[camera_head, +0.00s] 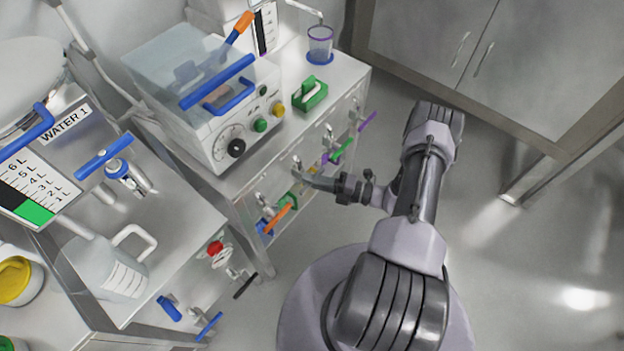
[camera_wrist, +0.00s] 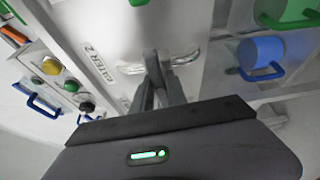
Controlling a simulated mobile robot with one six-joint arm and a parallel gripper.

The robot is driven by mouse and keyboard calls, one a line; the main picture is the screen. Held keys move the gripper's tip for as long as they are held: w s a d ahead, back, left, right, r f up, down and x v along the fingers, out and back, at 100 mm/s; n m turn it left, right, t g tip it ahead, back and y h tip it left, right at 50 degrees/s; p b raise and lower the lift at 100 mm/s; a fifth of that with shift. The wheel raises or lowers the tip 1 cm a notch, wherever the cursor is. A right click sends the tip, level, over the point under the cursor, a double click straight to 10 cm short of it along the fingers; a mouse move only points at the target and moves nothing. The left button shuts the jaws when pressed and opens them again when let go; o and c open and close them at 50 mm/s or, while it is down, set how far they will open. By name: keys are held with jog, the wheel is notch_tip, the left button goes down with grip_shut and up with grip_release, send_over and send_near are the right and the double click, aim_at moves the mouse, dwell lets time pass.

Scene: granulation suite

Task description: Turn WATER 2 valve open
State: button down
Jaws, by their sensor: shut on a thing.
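In the wrist view, a WATER 2 label (camera_wrist: 92,64) is printed on a pale panel. Beside it, a chrome valve handle (camera_wrist: 187,56) shows on both sides of my fingers. My gripper (camera_wrist: 154,62) is shut on this handle near its middle; the fingers hide the part between them. In the head view, my gripper (camera_head: 312,180) reaches left to the front of the cabinet, at a small metal fitting (camera_head: 297,164). The handle's exact angle is hard to tell there.
Other coloured valve handles stick out close by, including an orange one (camera_head: 282,213) and a green one (camera_head: 341,152). A white machine with a clear lid (camera_head: 225,140) stands on the cabinet. A bench with a WATER 1 tank (camera_head: 66,125) is at left. Floor is clear at right.

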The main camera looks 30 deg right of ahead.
jog(key=n+g+h+p, duration=0.1)
jog(key=n+p, duration=0.1)
jog(key=n, duration=0.1)
jog(key=shift+r, duration=0.15)
jog(key=n+h+p, duration=0.2)
jog(key=n, duration=0.1)
jog(key=shift+n+p, duration=0.4)
jog(key=n+h+p, duration=0.2)
jog(key=n, duration=0.1)
jog(key=shift+h, duration=0.3)
jog(key=shift+n+t+h+p, duration=0.3)
jog(key=shift+n+h+p, duration=0.65)
jog(key=shift+n, duration=0.45)
jog(key=c, duration=1.3)
grip_release()
